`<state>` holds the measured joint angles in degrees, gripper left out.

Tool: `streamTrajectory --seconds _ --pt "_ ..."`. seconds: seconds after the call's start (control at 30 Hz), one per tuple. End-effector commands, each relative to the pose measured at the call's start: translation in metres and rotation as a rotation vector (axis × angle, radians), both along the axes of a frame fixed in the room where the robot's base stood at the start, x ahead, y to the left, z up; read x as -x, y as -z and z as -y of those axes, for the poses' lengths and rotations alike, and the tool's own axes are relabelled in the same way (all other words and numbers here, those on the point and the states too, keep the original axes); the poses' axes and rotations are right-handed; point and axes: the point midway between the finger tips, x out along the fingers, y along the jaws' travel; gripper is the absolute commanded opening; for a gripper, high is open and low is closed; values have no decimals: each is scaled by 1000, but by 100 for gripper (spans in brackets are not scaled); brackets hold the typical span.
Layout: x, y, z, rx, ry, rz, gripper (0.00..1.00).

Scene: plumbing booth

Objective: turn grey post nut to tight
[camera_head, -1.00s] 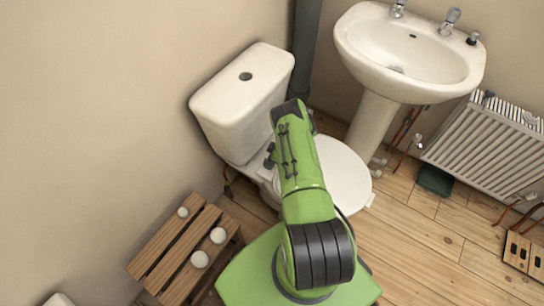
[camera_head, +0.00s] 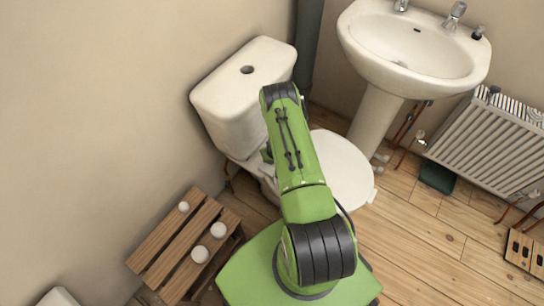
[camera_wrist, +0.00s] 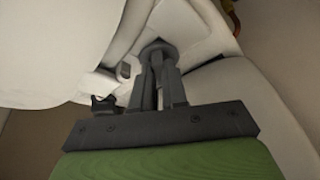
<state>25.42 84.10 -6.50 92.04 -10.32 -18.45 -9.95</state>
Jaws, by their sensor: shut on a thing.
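In the wrist view, my gripper (camera_wrist: 160,88) reaches in among the white parts of the toilet. Its two grey fingers are shut on a round dark grey piece, which I take to be the grey post nut (camera_wrist: 157,47). The fingers cover much of the nut, so its thread and tightness cannot be told. In the head view the toilet (camera_head: 232,92) stands against the wall, and my green arm hides my gripper and the nut.
A small light grey post end (camera_wrist: 125,71) and a black fitting (camera_wrist: 103,104) sit just left of my fingers. In the head view, a wooden crate (camera_head: 160,245) stands at lower left, a basin (camera_head: 440,65) and radiator (camera_head: 490,145) at right.

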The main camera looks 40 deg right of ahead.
Motion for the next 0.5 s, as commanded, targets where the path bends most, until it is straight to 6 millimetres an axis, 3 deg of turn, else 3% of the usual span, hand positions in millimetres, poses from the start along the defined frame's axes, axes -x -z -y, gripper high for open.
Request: streamTrajectory --seconds 0.5 --pt "5 5 -3 -4 179 -16 0"
